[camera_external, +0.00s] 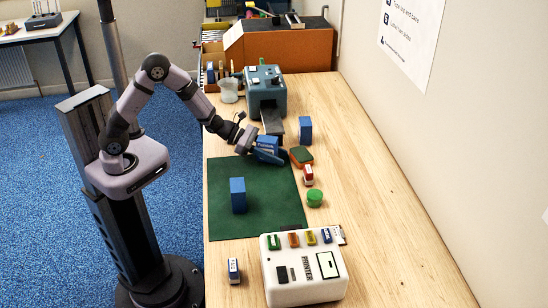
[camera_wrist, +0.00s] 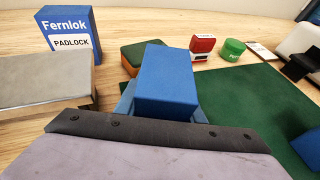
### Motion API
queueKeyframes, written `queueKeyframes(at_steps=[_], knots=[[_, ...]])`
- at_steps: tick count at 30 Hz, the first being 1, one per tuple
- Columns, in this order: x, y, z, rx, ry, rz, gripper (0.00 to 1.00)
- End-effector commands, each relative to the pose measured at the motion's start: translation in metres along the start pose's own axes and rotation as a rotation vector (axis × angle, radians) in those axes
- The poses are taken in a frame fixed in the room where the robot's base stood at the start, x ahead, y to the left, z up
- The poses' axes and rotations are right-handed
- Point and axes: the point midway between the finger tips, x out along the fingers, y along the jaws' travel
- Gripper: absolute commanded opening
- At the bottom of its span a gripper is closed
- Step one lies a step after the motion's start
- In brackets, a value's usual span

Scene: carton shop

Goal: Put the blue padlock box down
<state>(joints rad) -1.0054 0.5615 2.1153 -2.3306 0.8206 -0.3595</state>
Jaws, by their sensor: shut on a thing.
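My gripper (camera_external: 268,154) is shut on a blue box (camera_external: 267,142), near the far edge of the green mat (camera_external: 265,215). The held box has faint white lettering in the external view, and its plain blue face (camera_wrist: 168,78) shows in the wrist view. I cannot tell whether it touches the surface below. A second blue box (camera_external: 305,130) stands upright on the bench, right of my gripper; the wrist view shows its label (camera_wrist: 70,30), "Fernlok PADLOCK". A third blue box (camera_external: 238,196) stands upright on the mat.
A blue-grey machine (camera_external: 266,90) with a metal chute (camera_wrist: 45,80) is just beyond my gripper. A green-and-orange block (camera_external: 301,156), a red stamp (camera_external: 308,175) and a green round tin (camera_external: 314,198) line the mat's right. A white printer (camera_external: 300,275) stands in front. Much of the mat is bare.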

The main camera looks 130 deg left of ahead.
Motion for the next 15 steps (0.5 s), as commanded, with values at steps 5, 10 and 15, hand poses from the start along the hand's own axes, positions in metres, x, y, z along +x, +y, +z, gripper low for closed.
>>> queueKeyframes(at_steps=[5, 10, 15], knots=[[0.0001, 0.0002, 0.0011, 0.001, -0.003, 0.0, 0.09], [0.0012, 0.0002, -0.0017, 0.001, -0.002, 0.0, 0.09], [0.0011, 0.0001, -0.0023, 0.001, -0.001, 0.0, 0.43]])
